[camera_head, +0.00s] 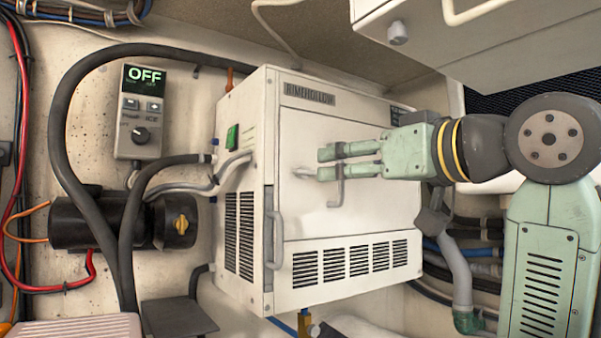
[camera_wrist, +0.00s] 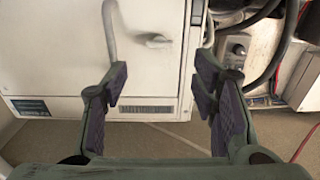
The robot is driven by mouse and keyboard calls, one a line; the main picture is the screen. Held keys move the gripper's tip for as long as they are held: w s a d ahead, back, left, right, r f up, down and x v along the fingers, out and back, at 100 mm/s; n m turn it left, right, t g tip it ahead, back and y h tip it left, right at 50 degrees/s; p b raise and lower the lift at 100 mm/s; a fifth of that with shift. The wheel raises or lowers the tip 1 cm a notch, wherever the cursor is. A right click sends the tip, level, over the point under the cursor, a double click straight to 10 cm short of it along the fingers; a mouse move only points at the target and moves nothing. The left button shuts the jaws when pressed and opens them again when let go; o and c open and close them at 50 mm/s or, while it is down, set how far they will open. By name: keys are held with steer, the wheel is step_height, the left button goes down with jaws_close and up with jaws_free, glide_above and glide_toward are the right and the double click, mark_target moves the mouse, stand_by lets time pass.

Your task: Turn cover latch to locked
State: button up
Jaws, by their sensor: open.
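The white equipment box (camera_head: 385,225) has a flat front cover (camera_head: 370,125). A small pale latch lever (camera_head: 303,173) sits on the cover and points roughly sideways. My gripper (camera_head: 322,163) is open, its two fingers parallel, with the tips close to the right of the lever in the head view. In the wrist view the lever (camera_wrist: 156,41) shows beyond the gap between the open fingertips (camera_wrist: 160,80), with nothing held. Whether a fingertip touches the lever or cover cannot be told. Lock markings are not readable.
A grey bent handle (camera_head: 341,188) stands on the cover beside my lower finger. Another handle (camera_head: 275,240) is on the box's left edge. A control unit reading OFF (camera_head: 143,112), a black cylinder (camera_head: 85,222) and thick hoses are at left. A white cabinet (camera_head: 455,35) overhangs above.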

mark_target(308, 172)
steer(key=p+x, duration=0.3)
steer(key=x, duration=0.5)
steer(key=shift+w+a+r, duration=0.1)
steer(key=shift+w+a, duration=0.5)
steer(key=shift+w, duration=0.2)
steer(key=shift+c, duration=0.3)
